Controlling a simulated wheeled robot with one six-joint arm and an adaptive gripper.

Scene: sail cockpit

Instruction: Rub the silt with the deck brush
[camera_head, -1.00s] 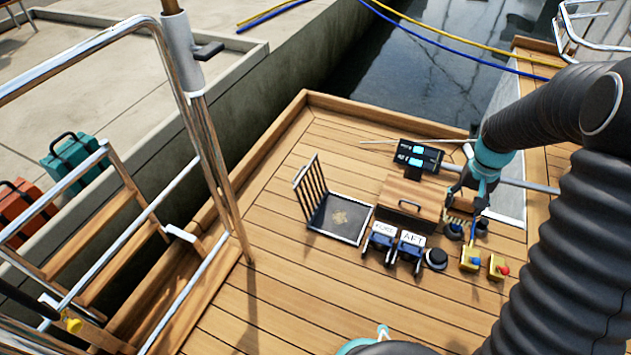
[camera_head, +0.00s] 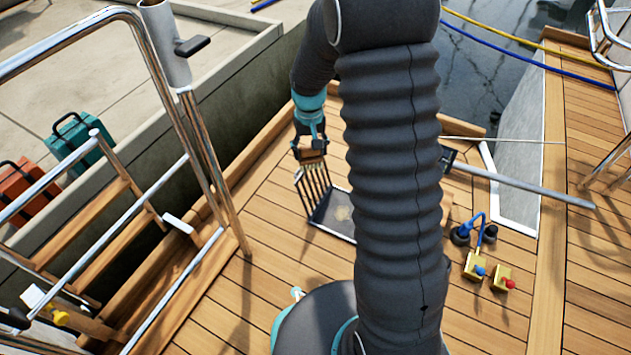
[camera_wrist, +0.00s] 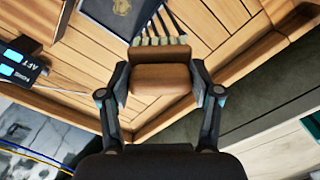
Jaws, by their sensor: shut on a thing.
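My gripper (camera_head: 311,138) is shut on the deck brush, a brown block-shaped thing (camera_head: 312,150). The brush also shows between the fingers in the wrist view (camera_wrist: 160,78). The silt is a tan patch (camera_head: 342,213) on the floor of a dark shallow tray (camera_head: 325,222), right of and below the brush in the head view. In the wrist view the silt patch (camera_wrist: 122,6) is at the top edge, apart from the brush.
My arm hides the middle of the deck. Yellow boxes with a blue knob (camera_head: 474,266) and a red knob (camera_head: 503,279) stand at right. A steel ladder rail (camera_head: 205,160) and the quay wall are at left. A dark labelled device (camera_wrist: 20,65) shows in the wrist view.

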